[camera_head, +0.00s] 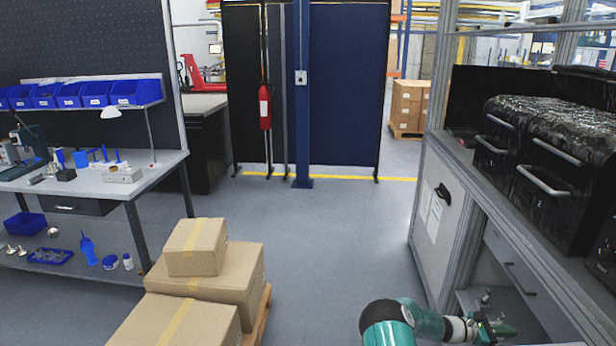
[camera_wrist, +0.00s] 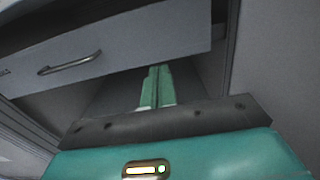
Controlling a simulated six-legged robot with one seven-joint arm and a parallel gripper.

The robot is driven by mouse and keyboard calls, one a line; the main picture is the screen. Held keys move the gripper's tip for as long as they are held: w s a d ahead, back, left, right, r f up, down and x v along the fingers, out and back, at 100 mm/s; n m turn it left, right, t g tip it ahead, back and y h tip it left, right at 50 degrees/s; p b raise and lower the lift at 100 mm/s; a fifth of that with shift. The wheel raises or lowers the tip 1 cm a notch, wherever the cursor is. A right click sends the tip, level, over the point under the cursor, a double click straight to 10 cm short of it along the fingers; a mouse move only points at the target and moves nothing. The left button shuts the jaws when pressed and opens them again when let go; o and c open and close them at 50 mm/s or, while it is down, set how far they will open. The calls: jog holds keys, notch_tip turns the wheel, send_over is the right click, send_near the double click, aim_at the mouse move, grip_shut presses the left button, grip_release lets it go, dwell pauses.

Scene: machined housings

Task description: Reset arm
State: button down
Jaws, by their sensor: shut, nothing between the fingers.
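My gripper (camera_head: 492,328) is at the lower right of the head view, low beside the right-hand workbench. In the wrist view its two green fingers (camera_wrist: 158,85) lie together, shut, with nothing seen between them. They point toward the space under a grey drawer (camera_wrist: 110,50) with a metal handle (camera_wrist: 70,63). I cannot tell whether the fingertips touch anything. The drawer front (camera_head: 512,262) also shows in the head view, above and behind my gripper.
The right-hand bench carries black wrapped cases (camera_head: 560,160) with handles. Stacked cardboard boxes (camera_head: 205,280) stand at lower left. A left-hand workbench (camera_head: 100,185) holds blue bins (camera_head: 85,95) and tools. The grey floor (camera_head: 320,250) between is clear up to the dark partition (camera_head: 345,95).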

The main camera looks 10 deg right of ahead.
jog(key=s+a+r+m+t+y, duration=0.1)
jog(key=a+r+m+t+y, duration=0.35)
jog(key=a+r, duration=0.95)
jog(key=s+a+r+m+t+y, duration=0.1)
jog(key=s+a+r+m+y, duration=0.1)
jog(key=a+r+m+y, duration=1.2)
jog(key=s+a+r+n+t, duration=0.1)
jog(key=s+a+t, duration=0.1)
jog(key=s+a, duration=0.3)
jog(key=s+a+r+n+t+h, duration=0.1)
jog(key=s+a, duration=0.3)
jog(key=a, duration=0.9)
jog(key=s+a+r+n+t, duration=0.2)
jog(key=s+a, duration=0.3)
jog(key=a, duration=0.5)
jog(key=shift+s+r+t, duration=0.35)
jog(key=shift+r, duration=0.25)
